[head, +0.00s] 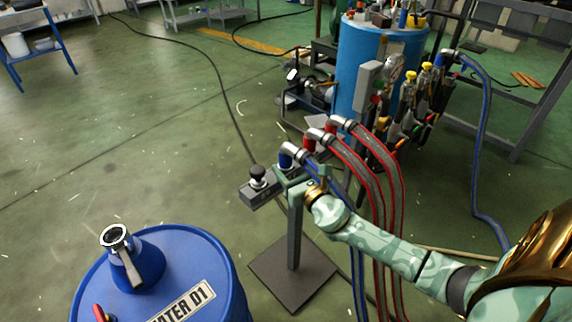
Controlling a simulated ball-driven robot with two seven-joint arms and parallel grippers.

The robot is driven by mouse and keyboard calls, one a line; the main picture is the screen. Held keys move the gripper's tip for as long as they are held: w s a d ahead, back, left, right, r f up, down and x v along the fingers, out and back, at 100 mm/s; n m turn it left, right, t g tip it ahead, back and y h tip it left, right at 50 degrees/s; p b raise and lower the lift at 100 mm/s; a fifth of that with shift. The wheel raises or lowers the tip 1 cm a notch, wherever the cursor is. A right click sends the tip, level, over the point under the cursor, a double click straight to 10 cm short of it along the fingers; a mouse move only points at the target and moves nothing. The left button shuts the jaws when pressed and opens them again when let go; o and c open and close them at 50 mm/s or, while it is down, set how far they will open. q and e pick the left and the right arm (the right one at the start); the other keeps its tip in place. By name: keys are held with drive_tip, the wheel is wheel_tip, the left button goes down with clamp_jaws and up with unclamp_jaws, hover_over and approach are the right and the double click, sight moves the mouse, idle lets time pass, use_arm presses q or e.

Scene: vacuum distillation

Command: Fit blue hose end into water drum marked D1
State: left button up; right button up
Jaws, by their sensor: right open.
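The blue water drum (215,262) stands at the lower left, cut off by the bottom edge. Its label (183,304) ends in what reads as "ATER 01" or "D1". A raised blue neck with a dark, metal-rimmed opening (115,237) stands on its lid. The blue hose end (287,154) sits at the top of a post stand, beside two red hose ends (313,138). My right gripper (289,179) is open at the stand top, just below the blue hose end. Whether its fingers straddle the hose is unclear. My left gripper is out of view.
The stand's dark base plate (292,274) lies on the green floor between drum and hoses. A grey box with a black knob (258,178) is beside the stand top. Red hoses (381,210) hang behind my right arm. A blue vessel with valves (378,62) stands behind.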

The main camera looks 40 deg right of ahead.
sight(289, 165)
drive_tip(key=w, duration=0.3)
drive_tip(key=shift+d+f, duration=0.2)
drive_tip(key=shift+d, duration=0.1)
clamp_jaws()
drive_tip(key=shift+r, duration=0.15)
